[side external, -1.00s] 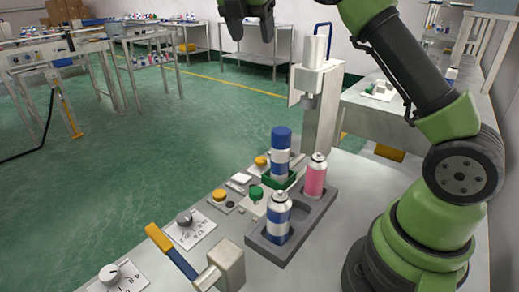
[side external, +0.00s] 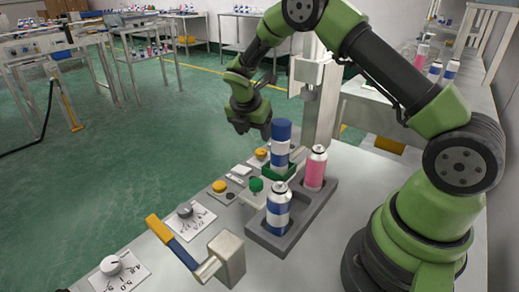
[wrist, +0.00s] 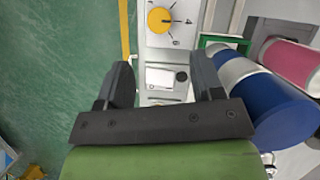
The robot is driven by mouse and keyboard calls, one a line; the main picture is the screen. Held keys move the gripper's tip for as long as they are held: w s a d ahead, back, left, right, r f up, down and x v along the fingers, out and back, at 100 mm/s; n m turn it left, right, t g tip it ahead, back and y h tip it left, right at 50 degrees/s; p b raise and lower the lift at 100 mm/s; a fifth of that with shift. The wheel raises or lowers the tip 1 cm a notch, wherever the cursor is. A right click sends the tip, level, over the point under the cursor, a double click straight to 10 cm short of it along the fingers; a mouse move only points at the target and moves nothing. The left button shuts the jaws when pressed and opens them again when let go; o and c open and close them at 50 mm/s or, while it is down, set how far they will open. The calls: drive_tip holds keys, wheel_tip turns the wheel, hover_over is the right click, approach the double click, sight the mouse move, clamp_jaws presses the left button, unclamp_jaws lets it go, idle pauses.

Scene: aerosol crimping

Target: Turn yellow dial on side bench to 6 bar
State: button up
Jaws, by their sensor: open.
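The yellow dial (wrist: 159,20) sits on a white scale plate at the top of the wrist view. A thin dark pointer mark runs from it toward the right, but the numbers are too small to read surely. In the side view the yellow dial (side external: 261,153) is at the far end of the bench controls, just below and right of my gripper (side external: 253,131). In the wrist view my gripper (wrist: 160,80) is open and empty. Its fingers frame a small white panel on the bench, and the dial lies beyond the fingertips, not between them.
A blue-capped can (side external: 281,135) stands in a green holder close beside my gripper. A pink can (side external: 316,169) and a blue-white can (side external: 278,207) stand in a grey tray (side external: 300,226). A press column (side external: 315,90) rises behind. A blue-yellow lever (side external: 172,243) and grey dials are nearer.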

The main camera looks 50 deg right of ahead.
sight(260, 152)
drive_tip(key=x, duration=0.8)
drive_tip(key=shift+d+f, duration=0.25)
drive_tip(key=shift+f, duration=0.1)
drive_tip(key=c, duration=0.9)
